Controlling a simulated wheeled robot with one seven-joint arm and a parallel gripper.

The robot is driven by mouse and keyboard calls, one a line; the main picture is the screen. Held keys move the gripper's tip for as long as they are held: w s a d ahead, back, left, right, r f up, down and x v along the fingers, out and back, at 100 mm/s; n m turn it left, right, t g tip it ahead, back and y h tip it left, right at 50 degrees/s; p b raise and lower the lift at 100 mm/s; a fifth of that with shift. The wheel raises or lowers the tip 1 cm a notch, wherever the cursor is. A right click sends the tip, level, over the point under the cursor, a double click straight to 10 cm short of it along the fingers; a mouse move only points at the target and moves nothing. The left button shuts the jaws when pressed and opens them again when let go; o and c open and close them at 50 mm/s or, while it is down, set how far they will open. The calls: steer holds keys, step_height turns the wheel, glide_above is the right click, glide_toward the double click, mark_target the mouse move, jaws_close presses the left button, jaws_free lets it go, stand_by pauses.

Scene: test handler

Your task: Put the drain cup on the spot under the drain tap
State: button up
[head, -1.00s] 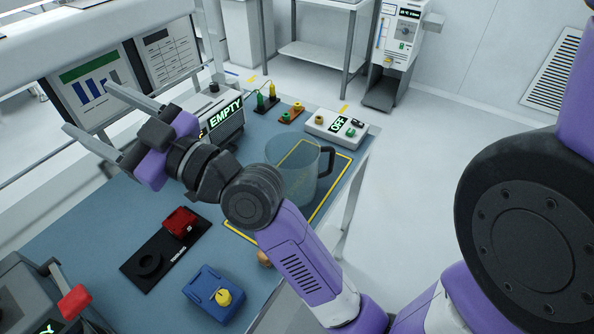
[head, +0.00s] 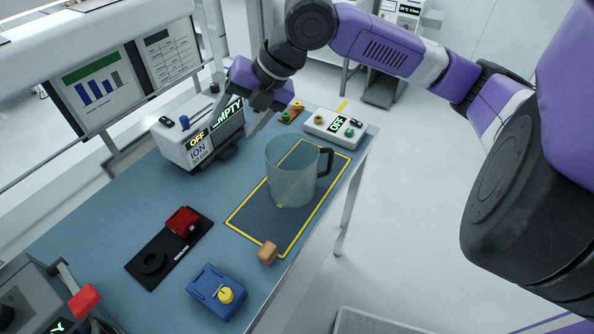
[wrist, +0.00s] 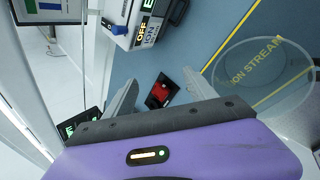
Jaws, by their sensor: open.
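A large clear cup (head: 291,172) with a dark handle stands upright on the yellow-outlined mat (head: 252,226) on the blue bench. It is the only cup I see; I cannot tell whether it is the drain cup. The clear cup (wrist: 262,78) also shows at the right of the wrist view, with mat lettering visible through it. My gripper (head: 236,145) is open and empty, pointing down to the left of the cup and apart from it. Both fingers of my gripper (wrist: 161,78) show in the wrist view. I cannot make out a drain tap or its spot for certain.
A white ION box (head: 186,142) stands behind my gripper. A switch box reading OFF (head: 336,126) sits behind the cup. A red block (head: 182,221), blue box (head: 217,291) and tan knob (head: 267,253) lie nearer. A white dispenser (head: 402,12) stands at the back.

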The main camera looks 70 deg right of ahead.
steer(key=s+d+f+g+h, duration=0.2)
steer(key=s+d+f+g, duration=0.15)
steer(key=s+d, duration=0.45)
steer(key=n+g, duration=0.3)
glide_above(327, 149)
steer(key=shift+w+d+f, duration=0.15)
steer(key=shift+f, duration=0.05)
steer(key=shift+y, duration=0.3)
step_height(327, 149, down, 6)
steer(key=shift+r+p, duration=0.1)
steer(key=shift+p, duration=0.45)
steer(key=shift+a+f+p, duration=0.2)
steer(key=shift+f+p, duration=0.5)
steer(key=shift+f, duration=2.35)
jaws_close()
